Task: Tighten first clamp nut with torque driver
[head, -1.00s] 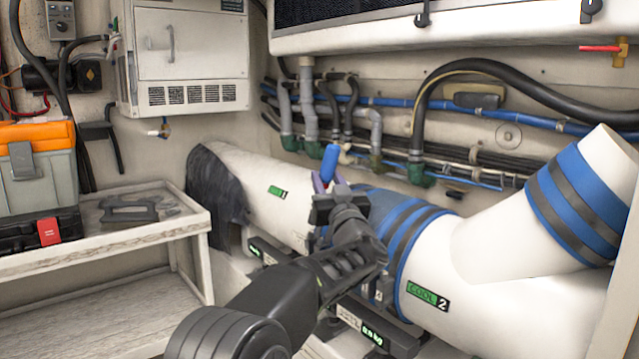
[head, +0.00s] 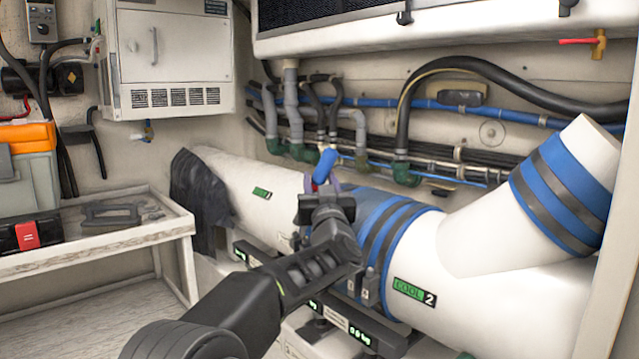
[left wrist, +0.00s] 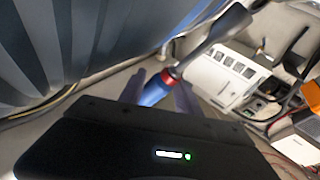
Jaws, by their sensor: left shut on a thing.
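My left gripper (head: 328,192) is shut on the torque driver, whose blue handle (head: 325,166) sticks up above the jaws. The left wrist view shows the driver's blue handle (left wrist: 157,89) with a red ring and a grey shaft running up right; its tip is not clear. The gripper is in front of the white pipe (head: 490,285), near a blue sleeve with dark clamp bands (head: 385,235). Small metal clamp hardware (head: 369,288) shows low on the sleeve; I cannot tell which part is the first nut. My right gripper is not in view.
Hoses and green fittings (head: 405,173) run along the wall behind the pipe. A white bench (head: 130,243) with an orange-lidded toolbox (head: 27,135) stands at left. A white wall box (head: 165,60) hangs above. A second blue-banded branch (head: 565,195) rises at right.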

